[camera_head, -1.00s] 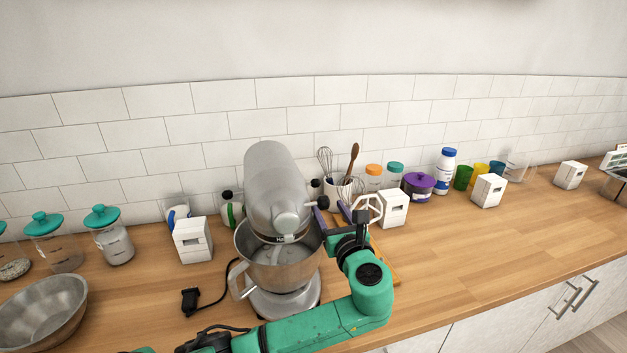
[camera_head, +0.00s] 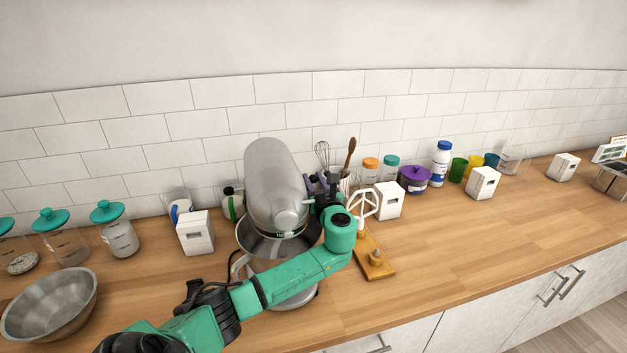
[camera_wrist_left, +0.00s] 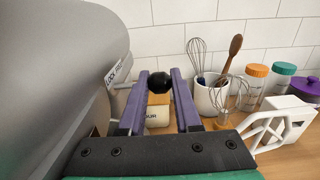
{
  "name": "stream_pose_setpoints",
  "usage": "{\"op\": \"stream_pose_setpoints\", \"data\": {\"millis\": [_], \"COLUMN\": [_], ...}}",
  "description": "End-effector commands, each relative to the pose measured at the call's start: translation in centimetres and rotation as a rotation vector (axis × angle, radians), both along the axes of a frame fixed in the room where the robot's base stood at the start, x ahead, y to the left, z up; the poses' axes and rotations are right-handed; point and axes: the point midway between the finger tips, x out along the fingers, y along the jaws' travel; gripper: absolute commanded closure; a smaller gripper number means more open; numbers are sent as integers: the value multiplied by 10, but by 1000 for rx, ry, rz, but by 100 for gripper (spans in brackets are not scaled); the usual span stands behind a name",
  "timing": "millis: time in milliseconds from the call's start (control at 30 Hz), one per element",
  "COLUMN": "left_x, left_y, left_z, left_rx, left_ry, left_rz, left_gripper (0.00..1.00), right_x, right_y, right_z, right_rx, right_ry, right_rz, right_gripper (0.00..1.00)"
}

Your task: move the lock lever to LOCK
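The silver stand mixer (camera_head: 270,180) stands on the counter, its head over a steel bowl (camera_head: 262,246). In the left wrist view its grey head (camera_wrist_left: 55,60) fills the left side, with a partly readable LOCK label (camera_wrist_left: 120,72). A round black knob (camera_wrist_left: 160,82), apparently the lock lever's end, shows beside the head. My left gripper (camera_head: 320,181) is at the right side of the mixer head. In the left wrist view its purple fingers (camera_wrist_left: 159,78) are apart, with the knob between their tips; contact is unclear. My right gripper is out of view.
A utensil crock (camera_wrist_left: 208,96) with whisks and a wooden spoon stands behind the gripper. A white beater (camera_head: 362,204) and a white block (camera_head: 388,200) stand to the right, near a wooden board (camera_head: 374,262).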

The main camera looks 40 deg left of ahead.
Motion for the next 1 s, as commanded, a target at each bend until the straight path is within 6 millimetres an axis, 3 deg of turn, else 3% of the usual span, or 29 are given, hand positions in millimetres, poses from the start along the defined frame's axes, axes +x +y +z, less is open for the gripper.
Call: {"op": "stream_pose_setpoints", "data": {"millis": [1000], "left_x": [0], "left_y": [0], "left_z": [-1], "left_rx": [-1], "left_ry": [3], "left_rz": [2], "left_gripper": [100], "right_x": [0], "right_y": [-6], "right_z": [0], "right_rx": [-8], "right_ry": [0], "right_rz": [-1], "right_gripper": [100]}}
